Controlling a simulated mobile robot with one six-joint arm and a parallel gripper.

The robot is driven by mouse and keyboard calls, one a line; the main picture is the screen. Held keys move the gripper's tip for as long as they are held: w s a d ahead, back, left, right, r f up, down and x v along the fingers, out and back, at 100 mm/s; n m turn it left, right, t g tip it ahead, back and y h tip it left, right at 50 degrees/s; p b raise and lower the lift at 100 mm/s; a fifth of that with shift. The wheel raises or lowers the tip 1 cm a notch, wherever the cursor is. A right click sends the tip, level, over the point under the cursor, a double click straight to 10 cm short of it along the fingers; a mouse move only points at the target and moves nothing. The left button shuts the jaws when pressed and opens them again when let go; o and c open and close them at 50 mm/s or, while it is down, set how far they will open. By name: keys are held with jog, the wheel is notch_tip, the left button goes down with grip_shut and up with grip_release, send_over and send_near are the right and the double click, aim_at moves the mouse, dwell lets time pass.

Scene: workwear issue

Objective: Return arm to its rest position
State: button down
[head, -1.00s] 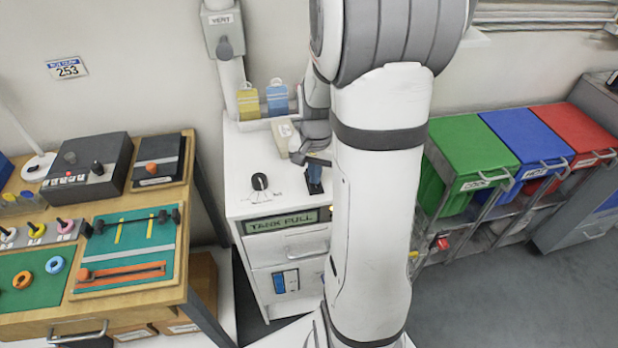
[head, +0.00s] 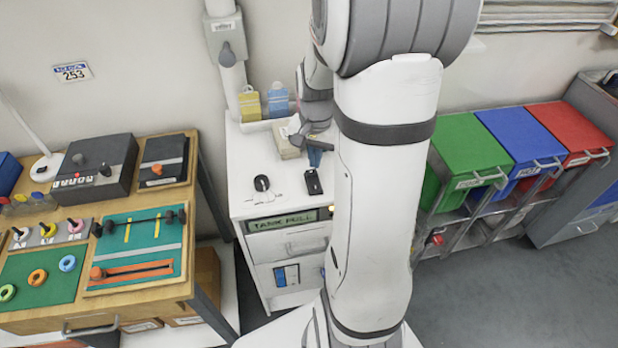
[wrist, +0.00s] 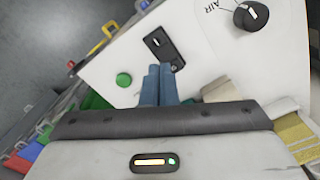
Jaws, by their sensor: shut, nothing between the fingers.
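My gripper (head: 315,157) is above the white cabinet (head: 240,206), partly hidden in the head view by my arm. In the wrist view its two blue fingers (wrist: 158,70) are together with nothing between them. They point toward the cabinet top, near a black switch plate (wrist: 163,48), and look apart from it. The plate (head: 313,182) also shows uncovered in the head view, in front of the fingers. A black dial (head: 261,183) sits to its left; in the wrist view the dial (wrist: 250,15) is beside the word AIR. A green button (wrist: 124,79) is near the plate.
A wooden bench (head: 190,290) with a control box and task boards stands at the left. Green (head: 462,150), blue (head: 522,140) and red (head: 572,128) bins stand at the right. A beige block (head: 286,145) and yellow and blue packs stand at the cabinet's back.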

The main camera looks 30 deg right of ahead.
dwell(0.3)
jog(key=s+a+r+n+t, duration=0.3)
jog(key=s+a+r+n, duration=0.6)
jog(key=s+a+r, duration=0.3)
jog(key=shift+s+a, duration=0.55)
jog(key=shift+a, duration=0.15)
